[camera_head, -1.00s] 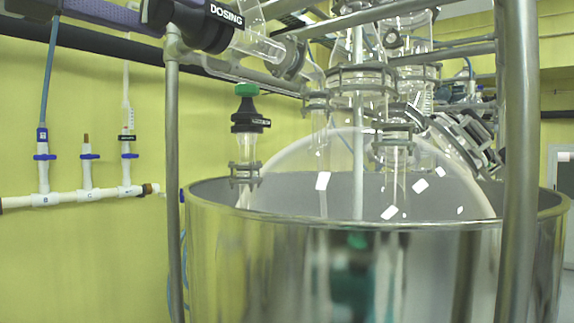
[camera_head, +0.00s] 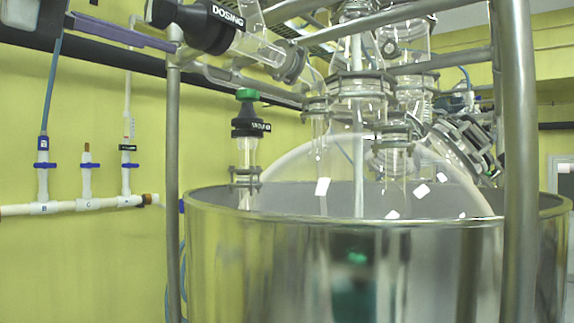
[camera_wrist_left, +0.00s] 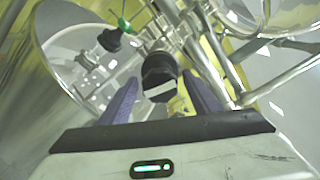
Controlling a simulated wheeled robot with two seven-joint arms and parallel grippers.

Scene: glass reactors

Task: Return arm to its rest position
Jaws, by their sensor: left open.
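My left gripper (camera_head: 122,32) shows in the upper left of the head view, with a long purple finger pointing right and slightly down. In the left wrist view my left gripper (camera_wrist_left: 160,78) has its two purple fingers spread apart, with nothing held between them. The black dosing valve (camera_head: 196,22), marked DOSING, is just right of the gripper in the head view. A black cap (camera_wrist_left: 159,74) shows beyond the fingers in the wrist view, apart from them as far as I can tell. My right gripper is not in view.
A large glass reactor (camera_head: 300,165) sits in a steel vessel (camera_head: 270,270). Steel frame posts (camera_head: 172,170) stand close around it. A green-topped black valve (camera_head: 248,120) rises at its left. A white pipe (camera_head: 70,206) with blue valves runs along the yellow wall.

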